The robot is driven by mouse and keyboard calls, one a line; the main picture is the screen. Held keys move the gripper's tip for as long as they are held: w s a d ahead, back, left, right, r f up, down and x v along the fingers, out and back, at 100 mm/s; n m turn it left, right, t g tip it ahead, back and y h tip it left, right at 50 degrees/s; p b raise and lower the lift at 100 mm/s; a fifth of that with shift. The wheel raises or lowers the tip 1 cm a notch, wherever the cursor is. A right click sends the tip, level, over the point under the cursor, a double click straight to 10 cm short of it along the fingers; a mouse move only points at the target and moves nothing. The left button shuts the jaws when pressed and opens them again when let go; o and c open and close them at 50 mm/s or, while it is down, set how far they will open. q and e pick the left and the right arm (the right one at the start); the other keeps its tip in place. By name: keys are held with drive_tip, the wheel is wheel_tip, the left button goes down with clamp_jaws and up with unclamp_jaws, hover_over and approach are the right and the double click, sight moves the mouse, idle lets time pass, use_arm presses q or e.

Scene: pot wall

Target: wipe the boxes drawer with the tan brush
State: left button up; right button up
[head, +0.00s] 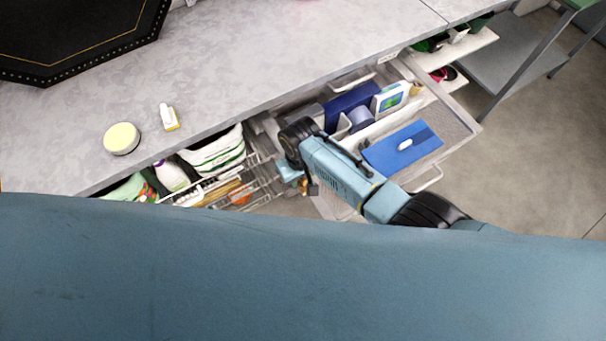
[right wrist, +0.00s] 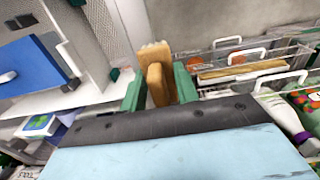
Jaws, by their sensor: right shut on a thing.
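The tan brush (right wrist: 157,74) is between the green fingers of my right gripper (right wrist: 158,88) in the right wrist view. My right gripper also shows in the head view (head: 297,182), pointing down beside the open boxes drawer (head: 455,122); my forearm covers the near left part of the drawer. In the right wrist view the drawer's white wall and blue box (right wrist: 38,62) lie left of the brush. The brush looks beside the drawer's edge; I cannot tell whether it touches. The drawer holds a flat blue box (head: 402,148), a dark blue box and a white-green box (head: 390,98). My left gripper is out of view.
A wire basket drawer (head: 262,182) with bottles and bags stands open on the left. The grey counter (head: 260,50) overhangs behind, bearing a round tin (head: 122,138) and a small yellow-white item (head: 168,117). A metal shelf cart (head: 510,65) stands at the far right. Floor is clear at right.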

drive_tip(key=shift+d, duration=0.1)
drive_tip(key=shift+w+d+f, duration=0.1)
drive_tip(key=shift+w+d, duration=0.35)
drive_tip(key=shift+d, duration=0.25)
drive_tip(key=shift+w+d+f, duration=0.1)
drive_tip(key=shift+w+d, duration=0.35)
drive_tip(key=shift+d, duration=0.25)
drive_tip(key=shift+s, duration=0.1)
drive_tip(key=shift+s+a+p, duration=0.3)
drive_tip(key=shift+s+a, duration=0.05)
drive_tip(key=shift+a, duration=0.1)
drive_tip(key=shift+s+a, duration=0.65)
drive_tip(key=shift+a, duration=0.15)
drive_tip(key=shift+r, duration=0.1)
drive_tip(key=shift+w+d+r, duration=0.2)
drive_tip(key=shift+w+d, duration=0.85)
drive_tip(key=shift+w, duration=0.1)
